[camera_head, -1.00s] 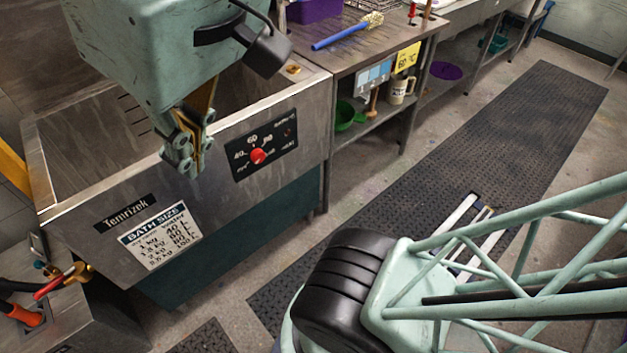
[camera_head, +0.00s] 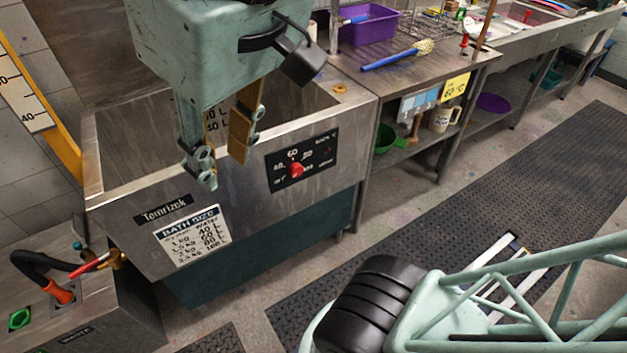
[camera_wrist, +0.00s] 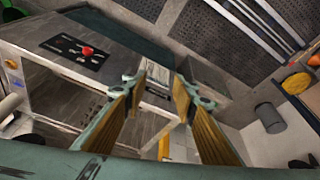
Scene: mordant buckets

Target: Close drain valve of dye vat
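The dye vat (camera_head: 140,240) is a steel tank with a label reading Temrizek and a bath-size chart. At its lower left side is the drain valve (camera_head: 117,259), a brass fitting with a red lever (camera_head: 90,265). The lever slants down to the left, over a low metal box. My gripper (camera_head: 224,168) hangs at the vat's front wall, right of and above the valve and apart from it. Its fingers are spread and empty. The open fingers also show in the wrist view (camera_wrist: 160,88), where I cannot make out the valve.
A low metal box (camera_head: 95,310) with a black hose (camera_head: 35,265) and orange plug (camera_head: 60,292) stands left of the vat. A control panel with a red knob (camera_head: 296,170) is on the vat's front. A steel bench (camera_head: 350,70) adjoins on the right. Dark mats (camera_head: 480,190) cover the floor.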

